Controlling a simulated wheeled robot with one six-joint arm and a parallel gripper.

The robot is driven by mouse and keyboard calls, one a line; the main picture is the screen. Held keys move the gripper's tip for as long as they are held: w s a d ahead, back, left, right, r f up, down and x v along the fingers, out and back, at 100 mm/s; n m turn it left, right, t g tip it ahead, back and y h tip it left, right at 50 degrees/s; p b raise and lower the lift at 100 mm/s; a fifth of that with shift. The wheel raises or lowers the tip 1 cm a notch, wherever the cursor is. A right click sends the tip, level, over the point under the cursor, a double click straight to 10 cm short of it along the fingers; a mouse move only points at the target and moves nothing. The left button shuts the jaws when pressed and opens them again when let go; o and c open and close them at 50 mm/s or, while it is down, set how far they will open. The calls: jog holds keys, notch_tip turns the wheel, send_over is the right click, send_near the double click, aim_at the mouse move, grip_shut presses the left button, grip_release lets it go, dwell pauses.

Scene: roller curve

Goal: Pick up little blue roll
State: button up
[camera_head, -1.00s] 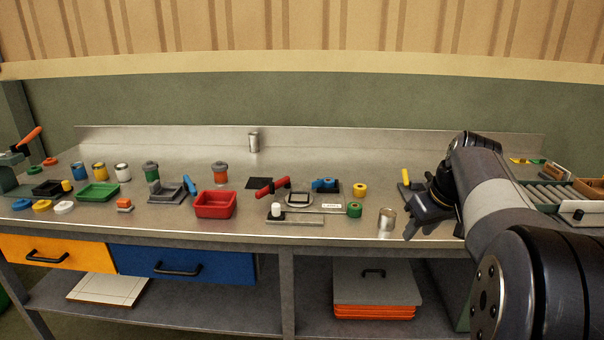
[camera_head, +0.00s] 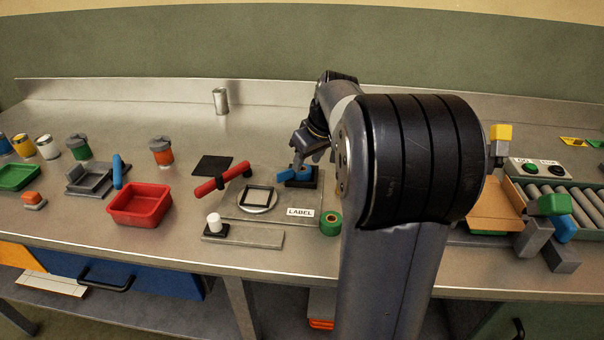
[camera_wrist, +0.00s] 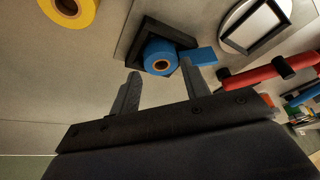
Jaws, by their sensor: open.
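The little blue roll (camera_wrist: 160,57) sits in a black square holder (camera_wrist: 182,38) in the wrist view, with a blue strip extending to its right. In the head view the roll (camera_head: 303,171) shows small on the black holder at the back right of the grey label plate. My gripper (camera_wrist: 163,80) is open and empty. In the wrist view its two fingers reach toward the roll, one near the roll's lower left and one by the blue strip. In the head view my gripper (camera_head: 310,150) is just above the roll and partly hides it. Contact cannot be told.
A yellow roll (camera_wrist: 70,8) lies left of the holder in the wrist view. A green roll (camera_head: 331,222), a red-handled tool (camera_head: 222,179) and a red bin (camera_head: 140,204) stand nearby. My arm hides the bench to the right. A roller conveyor (camera_head: 560,196) is further right.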

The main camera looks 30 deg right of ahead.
aim_at(304, 169)
jog(key=x, duration=0.3)
jog(key=shift+w+a, duration=0.1)
jog(key=shift+w, duration=0.05)
jog(key=shift+c, duration=0.2)
